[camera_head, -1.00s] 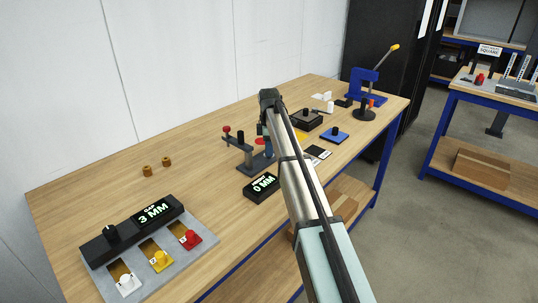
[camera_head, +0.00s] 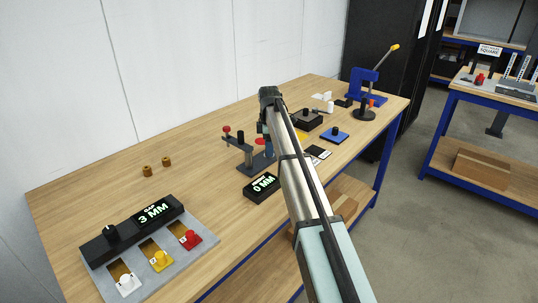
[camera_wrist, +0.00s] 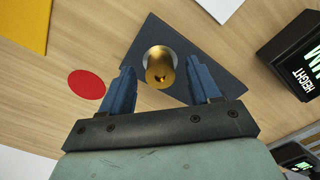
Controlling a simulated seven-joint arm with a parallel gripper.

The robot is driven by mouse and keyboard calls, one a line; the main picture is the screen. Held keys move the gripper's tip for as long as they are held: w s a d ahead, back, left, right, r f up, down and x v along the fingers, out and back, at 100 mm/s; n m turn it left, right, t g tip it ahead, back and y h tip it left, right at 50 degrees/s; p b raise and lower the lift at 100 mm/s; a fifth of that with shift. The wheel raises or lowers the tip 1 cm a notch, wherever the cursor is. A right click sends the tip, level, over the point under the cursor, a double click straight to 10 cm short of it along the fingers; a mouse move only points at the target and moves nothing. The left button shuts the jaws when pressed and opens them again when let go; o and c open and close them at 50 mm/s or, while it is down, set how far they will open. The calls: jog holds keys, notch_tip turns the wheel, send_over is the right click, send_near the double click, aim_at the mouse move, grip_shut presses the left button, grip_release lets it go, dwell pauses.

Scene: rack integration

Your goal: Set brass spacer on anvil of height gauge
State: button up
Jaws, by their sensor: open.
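A brass spacer (camera_wrist: 160,68) stands in the wrist view on a small pale round seat, which appears to be the anvil, over the dark base plate (camera_wrist: 225,62) of the height gauge. My gripper (camera_wrist: 162,80) is open, with one blue finger on each side of the spacer and gaps between. In the head view, the height gauge (camera_head: 247,146) has a grey arm and a red knob. My gripper (camera_head: 265,138) is over its right part there, and my arm hides the spacer. The height display (camera_head: 262,187) reads 0 MM.
Two more brass pieces (camera_head: 157,166) stand on the open table at left. A gap unit (camera_head: 150,213) reading 3 MM has white, yellow and red knobs at front left. A red disc (camera_wrist: 86,84) and a yellow sheet (camera_wrist: 24,24) lie near the gauge. A blue press (camera_head: 362,86) is farther back.

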notch_tip(320, 180, up, 13)
dwell(0.4)
jog(key=shift+f, duration=0.15)
